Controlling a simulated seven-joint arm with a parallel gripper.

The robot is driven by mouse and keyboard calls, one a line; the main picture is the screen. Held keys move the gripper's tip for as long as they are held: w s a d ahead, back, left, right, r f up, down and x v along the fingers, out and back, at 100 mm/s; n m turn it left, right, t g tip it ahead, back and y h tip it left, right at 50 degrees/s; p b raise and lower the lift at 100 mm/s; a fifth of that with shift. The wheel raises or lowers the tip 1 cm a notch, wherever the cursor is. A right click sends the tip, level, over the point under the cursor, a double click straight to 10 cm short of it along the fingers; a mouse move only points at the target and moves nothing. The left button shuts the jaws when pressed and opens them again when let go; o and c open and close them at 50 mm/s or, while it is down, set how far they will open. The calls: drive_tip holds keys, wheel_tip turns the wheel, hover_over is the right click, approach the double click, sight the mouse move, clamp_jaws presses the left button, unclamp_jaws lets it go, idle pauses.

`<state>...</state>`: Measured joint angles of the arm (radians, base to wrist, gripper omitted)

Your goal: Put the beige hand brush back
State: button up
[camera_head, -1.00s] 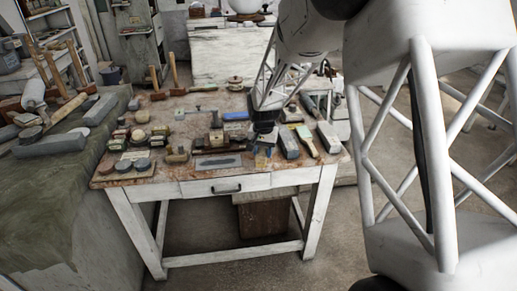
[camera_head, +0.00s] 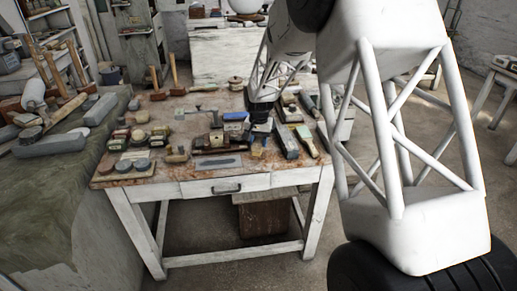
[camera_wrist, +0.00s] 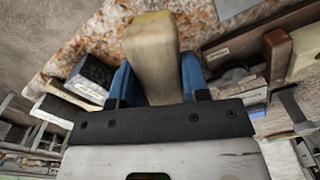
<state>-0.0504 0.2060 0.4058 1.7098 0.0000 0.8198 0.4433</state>
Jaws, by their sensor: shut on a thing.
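The beige hand brush (camera_wrist: 152,55) shows large in the wrist view as a pale, worn block or handle. My gripper (camera_wrist: 155,80) is shut on it, with one blue finger on each side. Its lower part is hidden behind the dark gripper mount. In the head view my gripper (camera_head: 260,142) hangs over the front right part of the wooden worktable (camera_head: 118,181). The brush is only a small beige patch (camera_head: 257,151) there, and I cannot tell whether it touches the tabletop.
A dark grey block (camera_head: 287,143) and a green-and-beige handled tool (camera_head: 306,141) lie close to the right of my gripper. A flat grey stone (camera_head: 217,162) lies to its left. A brown wooden piece (camera_wrist: 277,50) is at right in the wrist view. Several tools crowd the table.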

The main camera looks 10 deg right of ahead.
sight(259, 140)
drive_tip(key=shift+f, duration=0.1)
drive_tip(key=shift+f, duration=1.65)
drive_tip(key=shift+f, duration=0.15)
drive_tip(key=o, duration=0.8)
drive_tip(key=shift+o, duration=0.2)
drive_tip(key=shift+r, duration=6.15)
